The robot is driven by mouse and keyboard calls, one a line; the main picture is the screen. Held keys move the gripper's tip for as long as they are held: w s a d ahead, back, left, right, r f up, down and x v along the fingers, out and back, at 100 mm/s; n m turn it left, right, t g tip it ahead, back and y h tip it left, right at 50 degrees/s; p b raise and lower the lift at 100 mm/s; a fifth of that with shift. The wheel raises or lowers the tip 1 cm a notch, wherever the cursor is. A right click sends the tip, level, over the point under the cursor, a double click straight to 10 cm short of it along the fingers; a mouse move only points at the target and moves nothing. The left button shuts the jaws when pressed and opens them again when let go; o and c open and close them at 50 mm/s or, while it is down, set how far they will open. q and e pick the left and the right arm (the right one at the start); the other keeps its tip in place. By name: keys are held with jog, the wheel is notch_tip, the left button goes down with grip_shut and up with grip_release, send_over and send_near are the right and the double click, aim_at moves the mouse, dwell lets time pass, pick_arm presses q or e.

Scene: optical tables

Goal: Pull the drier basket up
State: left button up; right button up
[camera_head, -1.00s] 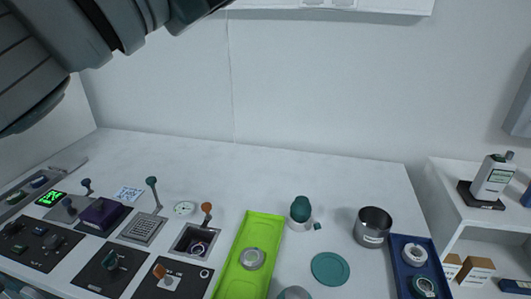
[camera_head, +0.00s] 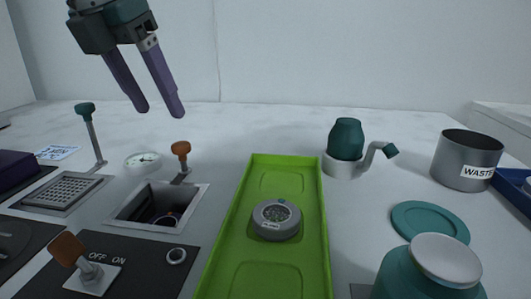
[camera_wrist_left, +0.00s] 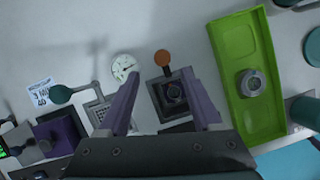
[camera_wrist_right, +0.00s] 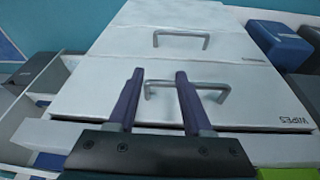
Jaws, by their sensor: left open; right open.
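A square well (camera_head: 197,205) is set in the table, with a metal handle rising from it to an orange knob (camera_head: 181,148). Inside its dark opening sits a small dark round item with a ring (camera_head: 165,218); how the handle joins any basket is hidden. In the left wrist view the orange knob (camera_wrist_left: 163,57) lies between and beyond my fingertips. My left gripper (camera_head: 160,110) is open and empty, pointing down above the table near that knob, apart from it. My right gripper (camera_wrist_right: 160,72) is open and empty, over white fronts with bar handles.
A perforated square plate (camera_head: 62,190) with a teal-knobbed handle (camera_head: 85,108) and a dial (camera_head: 143,161) stand left of the well. An OFF/ON switch panel (camera_head: 130,262) is in front. A green tray (camera_head: 262,270) lies right, with a teal bottle (camera_head: 347,140) beyond.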

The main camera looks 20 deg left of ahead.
aim_at(180, 144)
pick_arm(q)
jog(key=x, duration=0.6)
jog(key=b+x, duration=0.1)
jog(key=x, duration=0.2)
jog(key=shift+d+f, duration=0.2)
jog(key=shift+d, duration=0.05)
grip_shut()
jog(key=shift+r, duration=0.15)
dwell(0.9)
